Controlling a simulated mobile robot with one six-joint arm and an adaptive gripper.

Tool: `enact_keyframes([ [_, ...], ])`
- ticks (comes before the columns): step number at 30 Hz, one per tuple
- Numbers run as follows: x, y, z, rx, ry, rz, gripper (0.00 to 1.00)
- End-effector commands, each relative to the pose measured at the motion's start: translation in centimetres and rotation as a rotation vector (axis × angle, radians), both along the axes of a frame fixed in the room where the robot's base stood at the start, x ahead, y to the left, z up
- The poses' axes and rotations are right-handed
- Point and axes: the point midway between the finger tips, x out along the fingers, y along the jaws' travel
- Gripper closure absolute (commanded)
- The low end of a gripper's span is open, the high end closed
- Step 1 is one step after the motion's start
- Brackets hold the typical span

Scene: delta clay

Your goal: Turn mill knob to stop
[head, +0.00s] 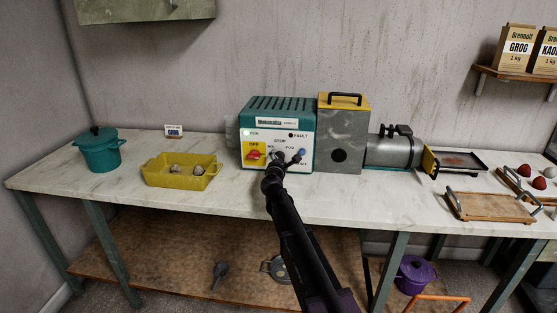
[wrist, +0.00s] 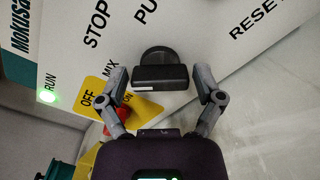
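The mill (head: 343,130) stands at the back of the bench, with a teal and white control box (head: 277,112) at its left. Its black mill knob (wrist: 160,72) has a raised bar grip, with a pale mark near the bar's lower left edge. STOP, MIX and part of PU… are printed around it; I cannot tell for sure which one it points to. My gripper (wrist: 161,80) is open, one finger on each side of the knob, with visible gaps. In the head view my gripper (head: 285,162) is at the panel and covers most of the knob.
A red switch (head: 254,155) on a yellow OFF/ON plate is left of the knob; a blue button (head: 302,152) is right. The green RUN lamp (head: 246,132) glows; the FAULT lamp (head: 291,135) is dark. A yellow tray (head: 160,178) and teal pot (head: 100,152) stand left.

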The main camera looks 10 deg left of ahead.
Motion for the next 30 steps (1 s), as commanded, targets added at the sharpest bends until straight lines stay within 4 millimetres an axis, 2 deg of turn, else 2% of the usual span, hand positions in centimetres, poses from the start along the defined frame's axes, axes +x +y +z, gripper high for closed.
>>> enact_keyframes([
  [1, 0.00, -0.01, 0.00, 0.000, 0.000, 0.000, 0.48],
  [4, 0.01, -0.03, 0.00, 0.000, 0.000, 0.000, 0.77],
  [5, 0.01, -0.02, 0.01, 0.000, 0.000, 0.000, 0.79],
  [7, 0.03, 0.56, 0.00, 0.000, 0.000, 0.001, 0.79],
  [17, 0.06, 0.06, 0.01, 0.042, -0.002, 0.001, 0.79],
  [30, 0.09, 0.01, -0.02, 0.314, -0.011, 0.001, 0.79],
])
